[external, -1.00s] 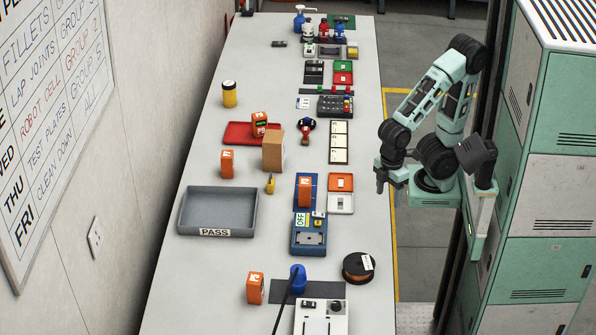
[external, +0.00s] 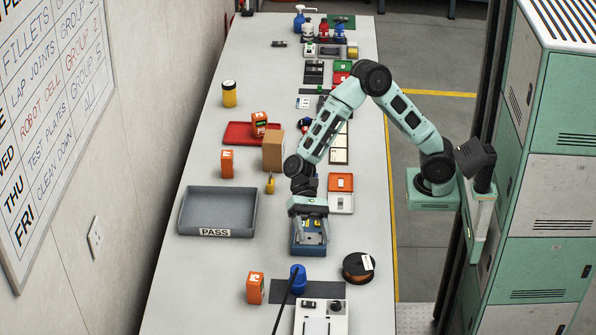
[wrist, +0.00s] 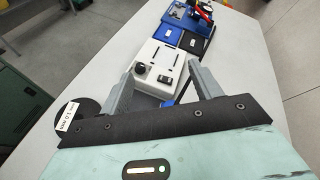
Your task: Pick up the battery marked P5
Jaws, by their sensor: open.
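Orange battery-like blocks stand on the bench in the external view: one on the red tray (external: 260,124), one left of the brown box (external: 227,163), and one near the front (external: 255,288). Their marks are too small to read, so I cannot tell which is P5. Another orange block, on the blue mat in the earlier frame, is hidden behind my arm now. My gripper (external: 312,238) is open and empty, low over the blue device with the OFF sign. In the wrist view my gripper (wrist: 162,70) shows spread fingers, with no orange block between them.
A grey PASS tray (external: 190,230) is left of my gripper. A brown box (external: 273,150) and yellow padlock-like item (external: 270,184) stand behind. A spool (external: 357,267) and white device (external: 320,317) with a cable are in front. Bare bench lies at front left.

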